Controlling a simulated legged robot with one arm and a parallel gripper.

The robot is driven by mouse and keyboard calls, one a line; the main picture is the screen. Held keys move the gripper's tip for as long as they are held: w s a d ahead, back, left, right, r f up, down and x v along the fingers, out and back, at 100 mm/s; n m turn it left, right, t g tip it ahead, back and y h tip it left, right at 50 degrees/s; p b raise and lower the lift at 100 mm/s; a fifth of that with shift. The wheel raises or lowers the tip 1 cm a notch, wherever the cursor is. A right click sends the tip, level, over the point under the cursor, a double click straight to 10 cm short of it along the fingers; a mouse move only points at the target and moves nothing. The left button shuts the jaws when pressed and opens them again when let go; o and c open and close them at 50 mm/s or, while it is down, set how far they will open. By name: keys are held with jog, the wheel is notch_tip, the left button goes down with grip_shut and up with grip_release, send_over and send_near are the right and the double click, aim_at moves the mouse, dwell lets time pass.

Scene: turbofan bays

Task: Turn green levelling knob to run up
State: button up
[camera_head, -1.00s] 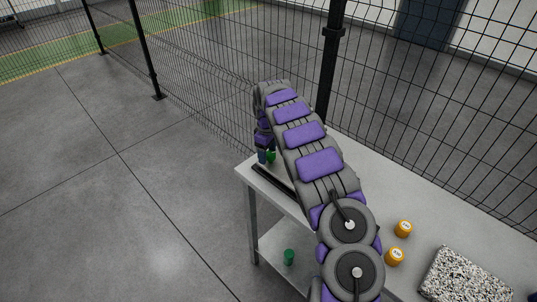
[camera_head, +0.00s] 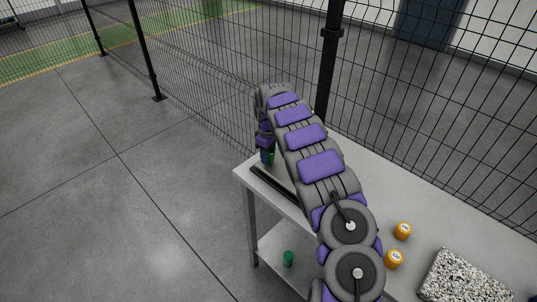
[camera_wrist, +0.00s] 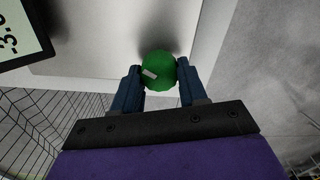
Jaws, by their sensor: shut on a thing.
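The green levelling knob (camera_wrist: 160,72) is round with a small pale mark on its face, and shows between the blue fingers in the wrist view. My gripper (camera_wrist: 157,68) is shut on it, one finger on each side. In the head view a bit of the green knob (camera_head: 272,159) shows beside my gripper (camera_head: 266,157), at the far left corner of the bench; my arm hides most of that area. A display (camera_wrist: 22,28) at the upper left of the wrist view is cut off and shows "-3.0" sideways.
The grey bench (camera_head: 385,195) runs along a mesh fence (camera_head: 440,110). A black bar (camera_head: 270,182) lies along its left edge. Two orange round pieces (camera_head: 403,230) and a speckled block (camera_head: 464,279) are at the right. A green cup-like item (camera_head: 288,258) stands on the lower shelf.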

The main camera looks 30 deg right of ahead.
jog(key=shift+s+d, duration=0.1)
jog(key=shift+d, duration=0.1)
jog(key=shift+a+n+p, duration=0.15)
jog(key=shift+n+p, duration=0.15)
jog(key=shift+r+n+p, duration=0.1)
jog(key=shift+n+p, duration=0.95)
jog(key=shift+n, duration=0.15)
jog(key=shift+n+p, duration=1.05)
jog(key=shift+n, duration=0.35)
